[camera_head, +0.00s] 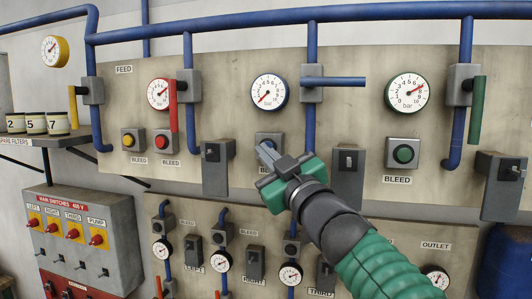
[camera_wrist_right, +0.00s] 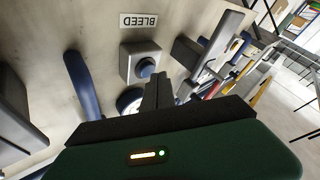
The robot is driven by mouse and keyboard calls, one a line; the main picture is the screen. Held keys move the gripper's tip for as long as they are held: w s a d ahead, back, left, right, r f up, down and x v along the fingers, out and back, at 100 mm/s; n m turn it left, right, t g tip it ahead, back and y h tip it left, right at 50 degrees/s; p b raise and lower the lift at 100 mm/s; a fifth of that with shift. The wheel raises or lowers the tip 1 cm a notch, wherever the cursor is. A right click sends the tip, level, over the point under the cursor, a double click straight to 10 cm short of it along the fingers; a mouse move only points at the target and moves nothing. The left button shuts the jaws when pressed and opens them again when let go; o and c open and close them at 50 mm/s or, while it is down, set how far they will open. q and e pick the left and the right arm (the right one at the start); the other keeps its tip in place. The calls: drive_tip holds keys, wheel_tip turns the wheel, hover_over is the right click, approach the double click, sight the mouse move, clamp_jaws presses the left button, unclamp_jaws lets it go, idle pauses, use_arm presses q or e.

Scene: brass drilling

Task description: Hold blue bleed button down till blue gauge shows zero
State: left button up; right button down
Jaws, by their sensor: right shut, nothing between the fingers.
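The blue gauge (camera_head: 269,92) has a blue rim. Its needle points down-left, at or close to the zero end of the scale. Below it is a grey box with the blue bleed button (camera_head: 268,142), partly covered by my right gripper (camera_head: 266,150). In the right wrist view the blue button (camera_wrist_right: 146,68) sits on its grey box under a BLEED label (camera_wrist_right: 139,20). My right gripper (camera_wrist_right: 160,78) is shut and empty, fingertips at the button's edge. I cannot tell whether they touch or press it. My left gripper is out of view.
A blue valve handle (camera_head: 335,82) lies horizontal right of the gauge. Red (camera_head: 159,94) and green (camera_head: 408,93) gauges flank it. Grey switch boxes (camera_head: 215,167) (camera_head: 347,175) project from the panel on either side of the button.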

drive_tip(key=shift+s, duration=0.3)
drive_tip(key=s+b, duration=0.1)
drive_tip(key=s+a+b, duration=0.1)
drive_tip(key=s, duration=0.1)
drive_tip(key=s+b, duration=0.1)
drive_tip(key=shift+s+a, duration=0.25)
drive_tip(key=shift+s, duration=0.15)
